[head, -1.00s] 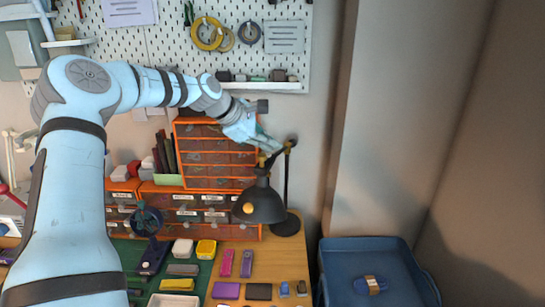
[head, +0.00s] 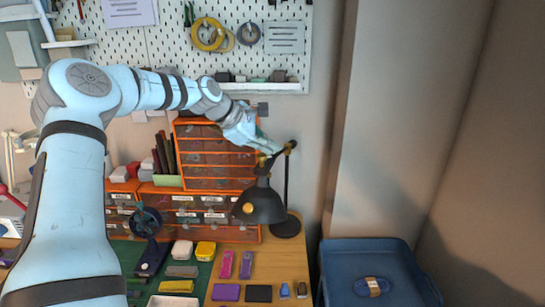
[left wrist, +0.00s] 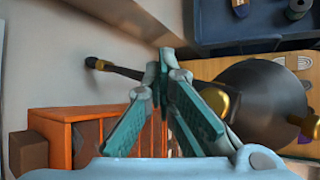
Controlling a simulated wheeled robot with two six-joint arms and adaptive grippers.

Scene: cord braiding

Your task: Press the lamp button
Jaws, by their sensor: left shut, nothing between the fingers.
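The black desk lamp (head: 262,205) stands at the back right of the bench, its shade tilted down to the left. A round gold spot (head: 248,208) shows on the shade; I cannot tell if it is the button. My left gripper (head: 273,148) is shut and empty, its tips just above the shade and close to the lamp's upper arm. In the left wrist view the closed fingers (left wrist: 163,62) point toward the lamp arm, with the black shade (left wrist: 270,100) to their right. A gold part (left wrist: 228,100) is partly hidden behind a finger. My right gripper is out of view.
An orange drawer cabinet (head: 215,160) stands just left of the lamp, under the gripper. A pegboard (head: 170,45) with a small shelf is behind. Several small items lie on the bench front. A blue tray (head: 335,247) is to the right.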

